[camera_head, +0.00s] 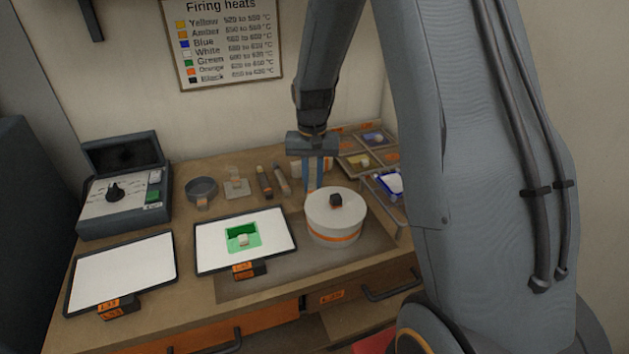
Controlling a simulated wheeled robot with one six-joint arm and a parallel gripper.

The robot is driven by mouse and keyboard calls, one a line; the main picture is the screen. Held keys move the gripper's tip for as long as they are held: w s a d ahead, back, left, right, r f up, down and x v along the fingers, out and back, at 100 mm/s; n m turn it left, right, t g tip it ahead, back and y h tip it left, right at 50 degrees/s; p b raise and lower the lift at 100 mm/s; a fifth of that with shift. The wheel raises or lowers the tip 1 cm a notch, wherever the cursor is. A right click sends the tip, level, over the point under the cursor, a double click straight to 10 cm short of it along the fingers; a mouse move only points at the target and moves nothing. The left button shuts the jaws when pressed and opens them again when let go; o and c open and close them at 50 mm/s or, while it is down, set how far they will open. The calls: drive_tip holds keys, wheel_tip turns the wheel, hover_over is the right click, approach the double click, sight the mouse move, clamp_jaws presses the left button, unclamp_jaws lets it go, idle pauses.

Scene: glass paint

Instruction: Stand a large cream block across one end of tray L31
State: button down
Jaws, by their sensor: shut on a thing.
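My gripper (318,186) points down at the back of the bench, behind the white round drum. Its fingers are shut on what looks like a cream block (298,168), mostly hidden by the fingers; I cannot tell whether it is lifted. Two trays lie at the front: a plain white one (125,272) at left, and one (213,246) in the middle with a green patch and a small pale block (243,240) on it. Both have orange tags, too small to read surely.
A control box (125,192), a round dish (201,188) and tools (265,182) line the back. Racks with coloured pieces (372,138) are at right.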

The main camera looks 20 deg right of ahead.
drive_tip(key=shift+d+f, duration=0.2)
drive_tip(key=shift+f, duration=0.05)
drive_tip(key=shift+f, duration=0.15)
drive_tip(key=c, duration=1.6)
unclamp_jaws()
drive_tip(key=shift+c, duration=0.2)
